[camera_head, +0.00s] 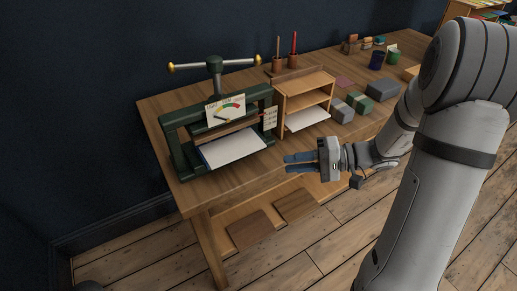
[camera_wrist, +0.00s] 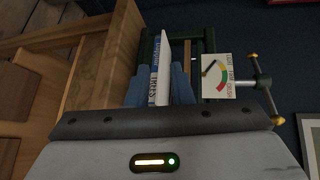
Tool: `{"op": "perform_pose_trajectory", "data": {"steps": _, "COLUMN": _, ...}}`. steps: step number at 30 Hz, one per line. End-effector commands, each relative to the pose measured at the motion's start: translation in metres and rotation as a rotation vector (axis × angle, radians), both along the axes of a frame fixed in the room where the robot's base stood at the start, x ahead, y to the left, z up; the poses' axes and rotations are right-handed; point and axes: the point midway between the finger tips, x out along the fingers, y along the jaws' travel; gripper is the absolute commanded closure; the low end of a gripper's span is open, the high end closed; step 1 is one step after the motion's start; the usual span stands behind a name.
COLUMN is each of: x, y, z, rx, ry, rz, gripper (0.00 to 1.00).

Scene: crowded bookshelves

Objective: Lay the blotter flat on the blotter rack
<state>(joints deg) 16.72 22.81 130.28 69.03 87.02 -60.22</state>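A white sheet, likely the blotter (camera_head: 232,148), lies flat in the green press (camera_head: 180,150), on top of something with a blue edge. In the wrist view the white sheet (camera_wrist: 163,70) appears edge-on between my fingers, with a printed blue-and-white edge (camera_wrist: 153,75) beside it. My gripper (camera_head: 286,163) has two blue fingers, level and parted, just right of the press and pointing at the sheet. It is open and holds nothing that I can see. A small wooden shelf rack (camera_head: 306,98), probably the blotter rack, stands right of the press with a white sheet (camera_head: 307,119) in its lowest level.
A dial card (camera_head: 226,108) is on the press front, below its T-handle (camera_head: 214,64). Boards (camera_head: 250,229) lie on the lower shelf. The bench front is clear.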

Motion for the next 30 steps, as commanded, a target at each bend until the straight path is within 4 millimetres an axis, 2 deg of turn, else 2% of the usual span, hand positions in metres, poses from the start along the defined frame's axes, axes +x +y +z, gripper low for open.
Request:
{"op": "perform_pose_trajectory", "data": {"steps": 1, "x": 0.013, "y": -0.005, "z": -0.017, "rx": 0.058, "ry": -0.012, "rz": -0.046, "gripper": 0.8}}
{"op": "perform_pose_trajectory", "data": {"steps": 3, "x": 0.028, "y": -0.011, "z": -0.026, "rx": 0.12, "ry": -0.039, "rz": -0.102, "gripper": 0.8}}
{"op": "perform_pose_trajectory", "data": {"steps": 6, "x": 0.042, "y": -0.018, "z": -0.034, "rx": 0.175, "ry": -0.07, "rz": -0.159, "gripper": 0.8}}
{"op": "perform_pose_trajectory", "data": {"steps": 11, "x": 0.051, "y": -0.019, "z": -0.037, "rx": 0.205, "ry": -0.091, "rz": -0.194, "gripper": 0.8}}
{"op": "perform_pose_trajectory", "data": {"steps": 17, "x": 0.054, "y": 0.001, "z": -0.035, "rx": 0.205, "ry": -0.09, "rz": -0.192, "gripper": 0.8}}
{"op": "perform_pose_trajectory", "data": {"steps": 27, "x": 0.063, "y": 0.05, "z": -0.035, "rx": 0.203, "ry": -0.089, "rz": -0.193, "gripper": 0.8}}
{"op": "perform_pose_trajectory", "data": {"steps": 30, "x": 0.065, "y": 0.061, "z": -0.04, "rx": 0.203, "ry": -0.093, "rz": -0.193, "gripper": 0.8}}
